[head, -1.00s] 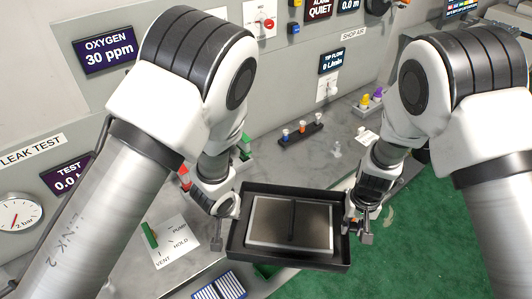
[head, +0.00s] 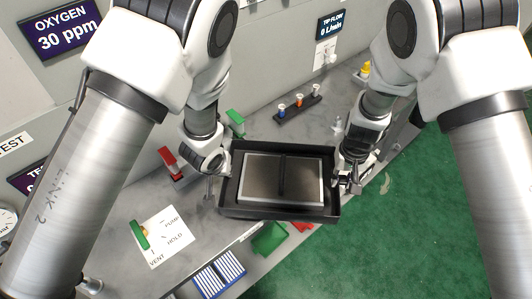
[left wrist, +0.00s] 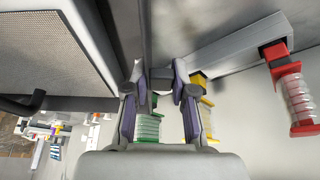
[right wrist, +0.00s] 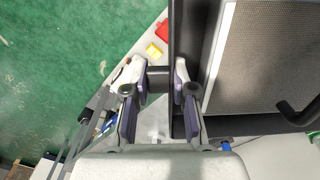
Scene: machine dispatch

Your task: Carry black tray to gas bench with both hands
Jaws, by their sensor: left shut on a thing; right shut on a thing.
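The black tray (head: 232,212) holds a flat grey panel (head: 262,181) with a dark bar handle (head: 284,180) across it. The tray is held in the air between my two arms, over the front edge of the grey bench (head: 190,240). My left gripper (head: 210,186) is shut on the tray's left side; the left wrist view shows its fingers (left wrist: 162,85) closed at the tray wall. My right gripper (head: 348,182) is shut on the tray's right side, and its fingers (right wrist: 160,80) pinch the wall in the right wrist view. The bench top under the tray is hidden.
Along the bench stand a red-handled valve (head: 170,160), a green lever on a Pump/Hold/Vent plate (head: 168,238), and a black rack with small coloured plugs (head: 298,108). Blue-striped items (head: 220,275) lie at the bottom. Open green floor (head: 440,210) is at right.

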